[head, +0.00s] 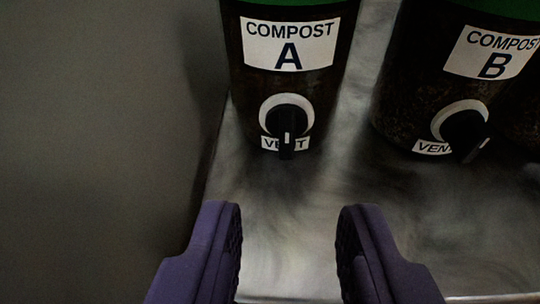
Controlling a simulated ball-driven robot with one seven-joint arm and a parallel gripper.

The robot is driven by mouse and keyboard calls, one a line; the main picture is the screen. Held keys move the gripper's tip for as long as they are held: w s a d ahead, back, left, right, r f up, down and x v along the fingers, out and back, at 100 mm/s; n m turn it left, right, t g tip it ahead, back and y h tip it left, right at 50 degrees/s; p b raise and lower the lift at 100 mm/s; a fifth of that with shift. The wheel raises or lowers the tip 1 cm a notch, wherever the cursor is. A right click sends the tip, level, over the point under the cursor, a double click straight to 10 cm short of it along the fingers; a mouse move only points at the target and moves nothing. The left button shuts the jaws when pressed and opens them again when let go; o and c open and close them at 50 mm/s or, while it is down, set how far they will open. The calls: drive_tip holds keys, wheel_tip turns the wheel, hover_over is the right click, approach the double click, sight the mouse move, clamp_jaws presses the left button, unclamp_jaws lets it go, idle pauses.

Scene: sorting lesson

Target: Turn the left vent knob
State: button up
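The left vent knob (286,123) is black with a pale pointer mark and sits in a white ring on the dark compost A container (290,83). Its pointer bar hangs straight down over the VENT label. The right vent knob (465,132) is on the compost B container (408,92), its bar tilted down to the right. My gripper (290,228) has two purple fingers, spread wide with nothing between them. It is in front of and below the left knob in the picture, apart from it.
The containers stand on a shiny metal surface (290,185). Its left edge runs beside compost A, with a plain grey area (100,130) beyond. The surface between my fingers and compost A is clear. Another dark container shows partly at the right edge.

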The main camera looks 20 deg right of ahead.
sight(286, 145)
drive_tip(key=b+x, duration=0.2)
drive_tip(key=x, duration=0.4)
drive_tip(key=shift+w+d+f, duration=0.1)
drive_tip(key=shift+w, duration=0.2)
clamp_jaws()
